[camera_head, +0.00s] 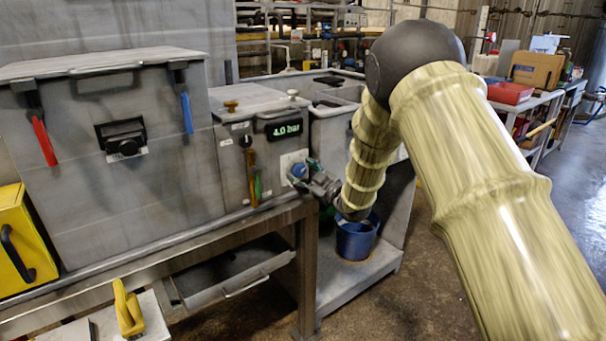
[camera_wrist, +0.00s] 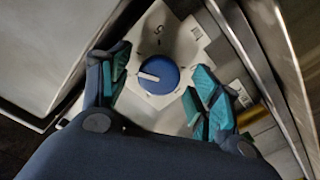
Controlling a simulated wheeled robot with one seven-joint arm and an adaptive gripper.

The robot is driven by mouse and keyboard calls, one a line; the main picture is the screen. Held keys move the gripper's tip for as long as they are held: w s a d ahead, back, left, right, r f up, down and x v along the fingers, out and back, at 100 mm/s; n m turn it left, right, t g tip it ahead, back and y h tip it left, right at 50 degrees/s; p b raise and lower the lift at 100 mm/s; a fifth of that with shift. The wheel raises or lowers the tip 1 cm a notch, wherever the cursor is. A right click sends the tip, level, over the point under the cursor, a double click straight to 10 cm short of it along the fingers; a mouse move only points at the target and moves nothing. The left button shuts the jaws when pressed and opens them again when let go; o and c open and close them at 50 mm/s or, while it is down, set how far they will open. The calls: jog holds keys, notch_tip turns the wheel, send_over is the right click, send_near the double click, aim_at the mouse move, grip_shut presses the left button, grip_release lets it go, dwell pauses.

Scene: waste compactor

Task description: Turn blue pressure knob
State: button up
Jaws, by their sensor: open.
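The blue pressure knob (camera_wrist: 159,75) is round with a white pointer line and sits on a white dial plate (camera_wrist: 178,42) with markings. In the head view the knob (camera_head: 299,170) is on the front of the grey control box, below a green display (camera_head: 284,129) reading 4.0 bar. My gripper (camera_wrist: 160,88) is open, with its teal-padded fingers on either side of the knob. Gaps show between the fingers and the knob. In the head view my gripper (camera_head: 304,174) is at the knob, partly overlapping it.
The large grey compactor box (camera_head: 120,190) has a red lever (camera_head: 44,142) and a blue lever (camera_head: 187,113). A blue bucket (camera_head: 356,241) stands below my gripper. Floor at right is clear.

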jog(key=v, duration=1.1)
jog(key=shift+d+f, duration=0.1)
jog(key=s+d+f+m+g+h, duration=0.25)
jog(key=s+f, duration=0.35)
jog(key=f, duration=0.4)
jog(key=s+d+f+m+g+h, duration=0.1)
jog(key=s+d+f+m+h, duration=0.15)
jog(key=s+f, duration=0.55)
jog(key=s+d+f+m+g+h, duration=0.25)
jog(key=s+d+f, duration=0.2)
jog(key=f, duration=0.75)
jog(key=s+d+f+m+g+h, duration=0.1)
jog(key=s+d+f+m+g, duration=0.15)
jog(key=s+f, duration=0.75)
jog(key=s+d+f+m+g+h, duration=0.1)
jog(key=s+g, duration=0.1)
jog(key=s, duration=0.8)
jog(key=s+d+f+m+g, duration=0.1)
jog(key=s+f+g, duration=0.1)
jog(key=s, duration=0.7)
jog(key=s+d+f+m+g+h, duration=0.1)
jog(key=s+m+g, duration=0.1)
jog(key=s, duration=0.8)
notch_tip(320, 180, up, 13)
jog(key=p, duration=1.3)
jog(key=shift+w+f+n, duration=0.15)
jog(key=shift+f+n, duration=0.05)
jog(key=shift+n, duration=0.1)
